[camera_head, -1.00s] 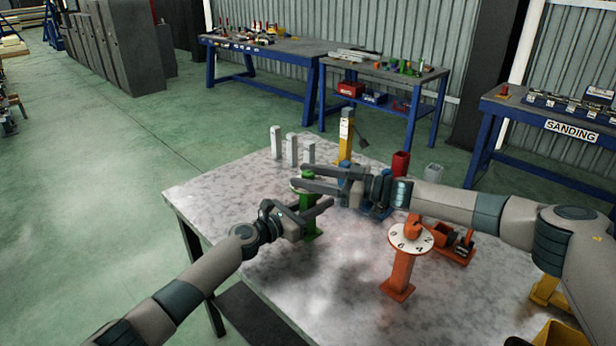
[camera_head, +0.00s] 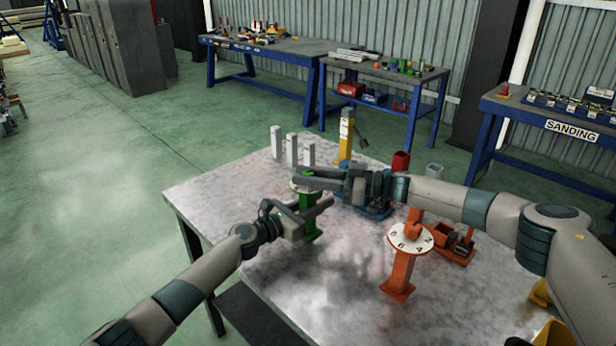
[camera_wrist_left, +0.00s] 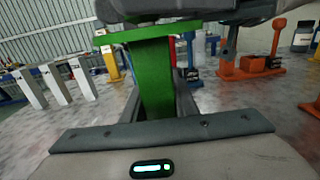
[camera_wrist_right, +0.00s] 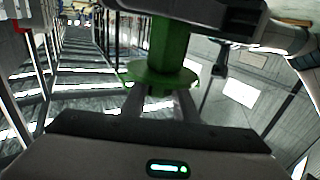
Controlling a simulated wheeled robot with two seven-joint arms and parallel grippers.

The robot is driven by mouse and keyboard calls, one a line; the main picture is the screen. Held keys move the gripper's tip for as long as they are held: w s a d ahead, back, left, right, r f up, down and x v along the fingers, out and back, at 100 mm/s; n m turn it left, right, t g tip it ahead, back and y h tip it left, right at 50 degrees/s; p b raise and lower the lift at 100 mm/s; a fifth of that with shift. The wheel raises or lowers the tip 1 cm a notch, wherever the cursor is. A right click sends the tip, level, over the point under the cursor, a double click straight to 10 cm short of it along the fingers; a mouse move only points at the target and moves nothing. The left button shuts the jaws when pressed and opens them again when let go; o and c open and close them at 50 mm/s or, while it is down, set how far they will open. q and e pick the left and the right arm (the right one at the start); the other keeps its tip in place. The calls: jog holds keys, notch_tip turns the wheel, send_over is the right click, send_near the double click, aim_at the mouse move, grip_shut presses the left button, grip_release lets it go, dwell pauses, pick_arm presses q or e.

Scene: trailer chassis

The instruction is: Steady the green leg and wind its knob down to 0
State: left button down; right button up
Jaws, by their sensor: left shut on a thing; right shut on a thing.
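In the head view the fingers cover most of the knob and dial, so the reading cannot be read.
An orange leg (camera_head: 400,270) with a numbered dial stands to the right. A yellow leg (camera_head: 346,135), a blue one (camera_head: 372,210) and grey-white posts (camera_head: 277,142) stand behind. The table's (camera_head: 230,205) front left is clear.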

pick_arm(q)
jog(key=shift+s+d, duration=0.1)
pick_arm(e)
jog(key=shift+w+r+n+g, duration=0.2)
jog(key=shift+n+g, duration=0.4)
jog(key=shift+g, duration=0.2)
pick_arm(q)
jog(key=shift+f, duration=0.1)
pick_arm(e)
jog(key=shift+s+d+f+n+g, duration=0.15)
jog(key=shift+n+g, duration=0.15)
jog(key=shift+g, duration=0.3)
jog(key=o, duration=1.1)
jog(key=shift+c, duration=0.2)
jog(key=d, duration=0.7)
jog(key=shift+s+d, duration=0.2)
jog(key=shift+s, duration=0.05)
